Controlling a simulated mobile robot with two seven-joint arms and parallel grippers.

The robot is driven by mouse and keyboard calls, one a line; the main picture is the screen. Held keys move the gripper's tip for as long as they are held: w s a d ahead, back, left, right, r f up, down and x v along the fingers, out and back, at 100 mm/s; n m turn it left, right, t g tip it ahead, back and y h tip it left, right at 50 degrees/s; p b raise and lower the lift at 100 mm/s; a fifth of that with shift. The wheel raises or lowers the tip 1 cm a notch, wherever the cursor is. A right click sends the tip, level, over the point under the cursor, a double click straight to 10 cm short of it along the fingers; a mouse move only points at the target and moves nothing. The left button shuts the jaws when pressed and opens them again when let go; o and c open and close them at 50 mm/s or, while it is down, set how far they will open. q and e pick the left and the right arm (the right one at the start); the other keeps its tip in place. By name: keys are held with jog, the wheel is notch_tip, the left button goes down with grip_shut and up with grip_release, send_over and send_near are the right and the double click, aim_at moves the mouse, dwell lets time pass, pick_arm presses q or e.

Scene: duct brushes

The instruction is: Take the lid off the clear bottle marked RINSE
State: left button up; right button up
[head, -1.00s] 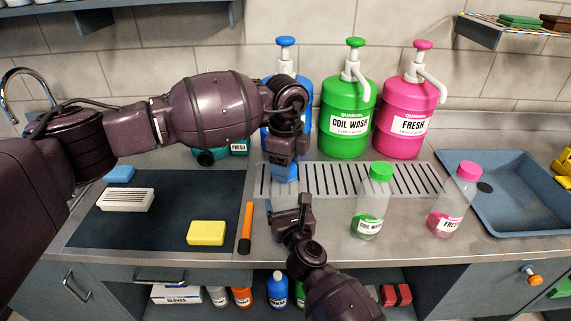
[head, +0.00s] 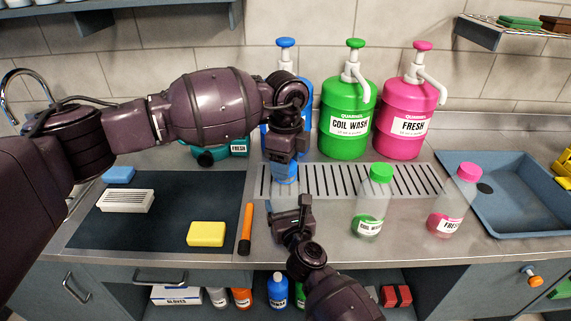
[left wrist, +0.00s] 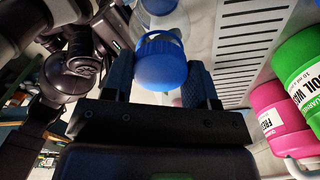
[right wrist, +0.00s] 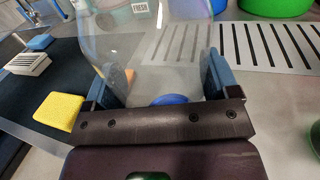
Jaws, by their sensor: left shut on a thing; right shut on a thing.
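A blue lid (head: 285,174) sits below my left gripper (head: 284,158) in the head view. The left wrist view shows the lid (left wrist: 160,66) between the two fingers, which are shut on it. A clear bottle (left wrist: 162,14) lies directly beyond the lid there; I cannot tell whether a gap parts them. My right gripper (head: 292,208) is shut on the clear bottle's body, low over the counter. The right wrist view shows the bottle (right wrist: 150,45) between the fingers, with a blue patch (right wrist: 170,99) near the palm. No RINSE label is readable; my grippers hide much of the bottle.
A clear bottle with a green lid (head: 369,205) and one with a pink lid (head: 453,205) stand to the right. Blue, green (head: 347,118) and pink (head: 407,120) pump jugs stand behind the drain grille (head: 405,178). An orange-handled tool (head: 245,228) and yellow sponge (head: 206,234) lie left.

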pick_arm(q)
jog(key=shift+r, duration=0.6)
jog(key=shift+r, duration=0.1)
jog(key=shift+r, duration=1.95)
pick_arm(e)
jog(key=o, duration=1.6)
